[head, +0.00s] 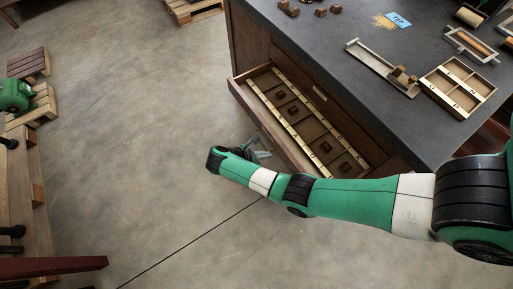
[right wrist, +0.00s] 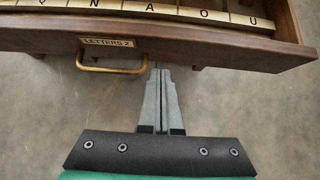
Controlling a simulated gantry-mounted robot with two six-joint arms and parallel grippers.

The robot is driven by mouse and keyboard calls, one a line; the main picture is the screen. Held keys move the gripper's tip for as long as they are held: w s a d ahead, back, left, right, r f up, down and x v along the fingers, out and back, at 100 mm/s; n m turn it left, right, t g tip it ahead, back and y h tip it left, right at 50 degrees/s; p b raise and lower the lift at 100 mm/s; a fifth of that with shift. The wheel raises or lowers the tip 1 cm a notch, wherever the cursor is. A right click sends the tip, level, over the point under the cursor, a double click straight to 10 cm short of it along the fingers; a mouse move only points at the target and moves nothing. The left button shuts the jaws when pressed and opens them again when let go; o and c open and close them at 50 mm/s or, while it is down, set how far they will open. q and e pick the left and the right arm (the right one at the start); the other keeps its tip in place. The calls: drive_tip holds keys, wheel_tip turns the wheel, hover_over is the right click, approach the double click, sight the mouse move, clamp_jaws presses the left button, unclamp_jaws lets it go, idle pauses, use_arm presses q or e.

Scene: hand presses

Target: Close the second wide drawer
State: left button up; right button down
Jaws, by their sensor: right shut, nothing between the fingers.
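A wide wooden drawer (head: 263,122) stands pulled out from the dark cabinet. It holds rows of small dark blocks behind pale letter strips. In the right wrist view its front (right wrist: 215,46) has a brass pull handle (right wrist: 112,69) and a label (right wrist: 107,41) reading "LETTERS 2". My right gripper (head: 262,154) is low outside the drawer front. In the right wrist view its fingers (right wrist: 158,72) are together and empty, just right of the handle, with the tips at the lower edge of the front. I cannot tell whether they touch it. My left gripper is not in view.
The grey cabinet top (head: 330,45) carries a metal tray (head: 383,68), a divided wooden box (head: 459,85), small brown blocks (head: 320,12) and a blue note (head: 398,19). Pallets (head: 40,105) stand at far left. The concrete floor before the drawer is clear.

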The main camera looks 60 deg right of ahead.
sight(280, 149)
drive_tip(key=s+d, duration=0.2)
drive_tip(key=d, duration=0.1)
drive_tip(key=shift+d+r, duration=0.1)
drive_tip(key=shift+d, duration=0.05)
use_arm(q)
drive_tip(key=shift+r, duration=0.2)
use_arm(e)
drive_tip(key=shift+d, duration=0.1)
